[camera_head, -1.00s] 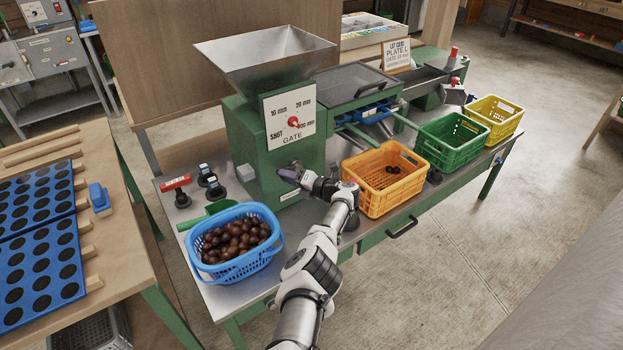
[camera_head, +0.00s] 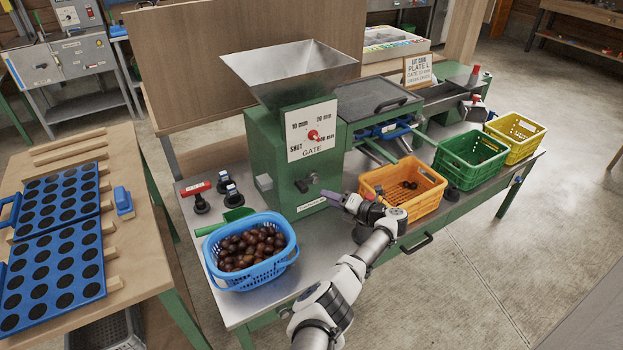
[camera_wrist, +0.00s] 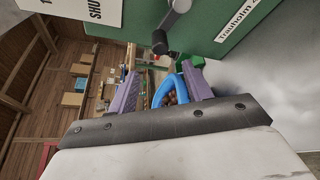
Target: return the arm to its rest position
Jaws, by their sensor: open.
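My gripper (camera_head: 333,197) has purple fingers and stands in front of the green hopper machine (camera_head: 262,140), close to the black lever (camera_head: 306,184) on its lower front. In the wrist view, my gripper (camera_wrist: 158,90) has its two purple fingers apart with nothing held between them. The black-knobbed lever (camera_wrist: 161,42) shows beyond the fingers, apart from them. My arm reaches in from the bottom over the bench's front edge, between the blue basket and the orange crate.
The blue basket (camera_head: 284,262) of chestnuts stands left of my arm. The orange crate (camera_head: 402,213), with a few dark pieces, stands close on its right. Beyond are the green crate (camera_head: 465,178) and yellow crate (camera_head: 531,153). The floor at right is clear.

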